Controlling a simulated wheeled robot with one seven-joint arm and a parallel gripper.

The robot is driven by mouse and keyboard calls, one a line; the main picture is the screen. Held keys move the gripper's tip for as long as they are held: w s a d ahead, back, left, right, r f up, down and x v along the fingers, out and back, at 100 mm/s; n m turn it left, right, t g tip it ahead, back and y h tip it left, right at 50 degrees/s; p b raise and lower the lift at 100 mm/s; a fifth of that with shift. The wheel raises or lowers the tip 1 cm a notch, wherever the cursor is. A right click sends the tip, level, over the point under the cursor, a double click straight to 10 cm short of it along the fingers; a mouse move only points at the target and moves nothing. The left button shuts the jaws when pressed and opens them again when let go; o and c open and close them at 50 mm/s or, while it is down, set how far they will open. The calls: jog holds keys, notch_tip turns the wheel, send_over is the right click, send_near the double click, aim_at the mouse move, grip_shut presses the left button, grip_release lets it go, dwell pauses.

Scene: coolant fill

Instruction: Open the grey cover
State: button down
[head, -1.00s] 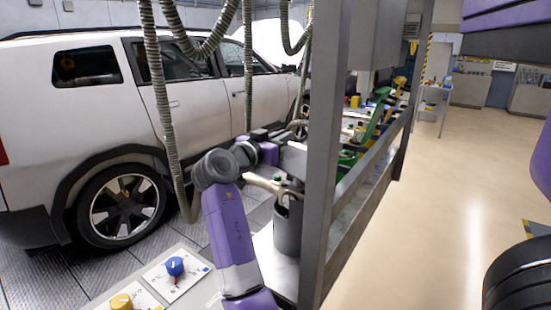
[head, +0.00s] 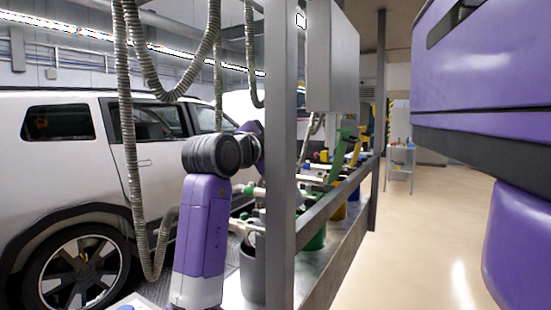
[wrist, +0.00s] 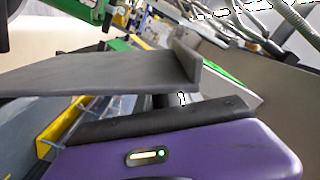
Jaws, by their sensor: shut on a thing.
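A flat dark grey plate with a raised lip at its right end crosses the wrist view; I take it to be the grey cover (wrist: 95,73). My gripper (wrist: 174,97) shows there with its purple body below, close against the plate and shut on it. The jaw tips and the exact contact are largely hidden. In the head view my purple arm rises left of the grey post and its far end goes behind that post, so the gripper is hidden there. How far the cover is tilted cannot be told.
A grey upright post (head: 281,150) stands close to my arm. A grey box (head: 332,55) hangs beside it. Ribbed hoses (head: 129,140) hang before the white car (head: 60,165). Coloured containers and a grey bucket (head: 252,272) stand on the bench.

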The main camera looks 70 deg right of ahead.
jog(key=shift+s+a+r+m+b, duration=0.1)
jog(key=shift+s+a+m+b, duration=0.1)
jog(key=shift+s+m, duration=0.25)
jog(key=shift+s+a+r+m+b, duration=0.1)
jog(key=shift+s+m+b, duration=0.15)
jog(key=shift+s, duration=0.25)
jog(key=c, duration=1.5)
grip_release()
jog(key=shift+v, duration=3.85)
